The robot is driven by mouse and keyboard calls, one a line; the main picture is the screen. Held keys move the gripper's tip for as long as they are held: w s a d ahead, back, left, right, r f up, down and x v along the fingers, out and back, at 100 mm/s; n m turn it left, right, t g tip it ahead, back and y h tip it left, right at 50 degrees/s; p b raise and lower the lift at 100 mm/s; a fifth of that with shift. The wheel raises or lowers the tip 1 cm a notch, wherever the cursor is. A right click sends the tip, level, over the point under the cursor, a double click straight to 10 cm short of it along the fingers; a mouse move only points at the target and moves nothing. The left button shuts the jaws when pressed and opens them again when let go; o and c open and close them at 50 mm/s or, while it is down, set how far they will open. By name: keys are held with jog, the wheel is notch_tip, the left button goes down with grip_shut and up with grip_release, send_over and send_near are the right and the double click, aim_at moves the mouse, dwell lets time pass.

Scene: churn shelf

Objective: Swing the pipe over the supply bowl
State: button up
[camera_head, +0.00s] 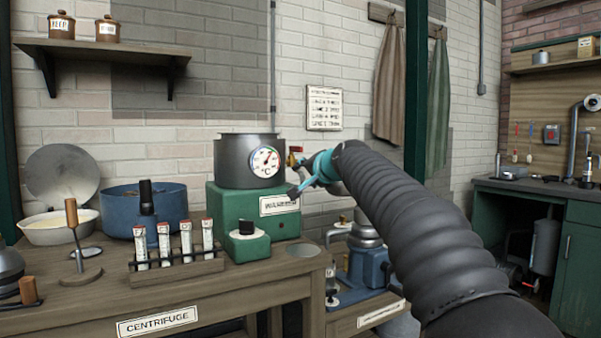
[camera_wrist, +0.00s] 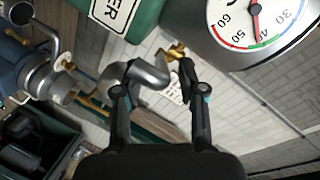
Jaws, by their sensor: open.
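The pipe (camera_wrist: 150,76) is a short grey metal bend near the brass tap in the wrist view. My gripper (camera_wrist: 158,66) is open, with one finger on each side of the pipe's end; I cannot tell whether they touch it. In the head view my gripper (camera_head: 312,173) is beside the warmer's red-handled tap (camera_head: 295,153), and it hides most of the pipe. A metal bowl-like top, which looks like the supply bowl (camera_head: 365,233), sits on a blue machine below and right of the warmer, partly behind my arm.
The green warmer (camera_head: 235,215) carries a grey pot (camera_head: 232,160) with a dial, close to my gripper. A tube rack (camera_head: 178,262), a blue centrifuge (camera_head: 118,208) and a wooden-handled stand (camera_head: 75,245) crowd the bench (camera_head: 230,288). A green post (camera_head: 415,90) rises behind my arm.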

jog(key=shift+x, duration=1.35)
grip_shut()
jog(key=shift+a, duration=0.15)
